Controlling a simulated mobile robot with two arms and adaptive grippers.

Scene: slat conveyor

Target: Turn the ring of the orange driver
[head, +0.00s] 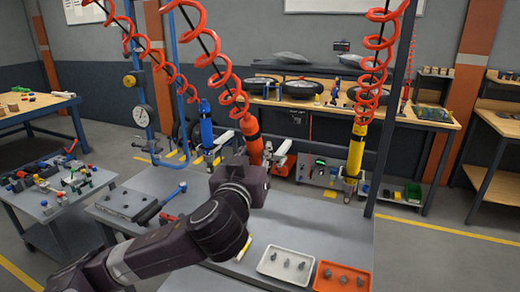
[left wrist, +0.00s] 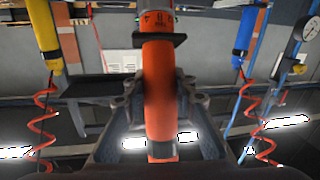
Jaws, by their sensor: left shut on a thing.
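The orange driver (head: 252,135) hangs from a red coiled hose in the middle of the head view, between a blue driver (head: 206,125) and a yellow driver (head: 356,150). My left gripper (left wrist: 158,100) is shut on the orange driver's body, a finger on each side of it in the left wrist view. My right gripper is not in view.
The grey workbench (head: 310,222) holds a white tray (head: 287,263) and an orange tray (head: 342,277) with small dark parts. A blue-handled tool (head: 160,203) lies at left. A dark upright post (head: 388,120) stands right of the yellow driver.

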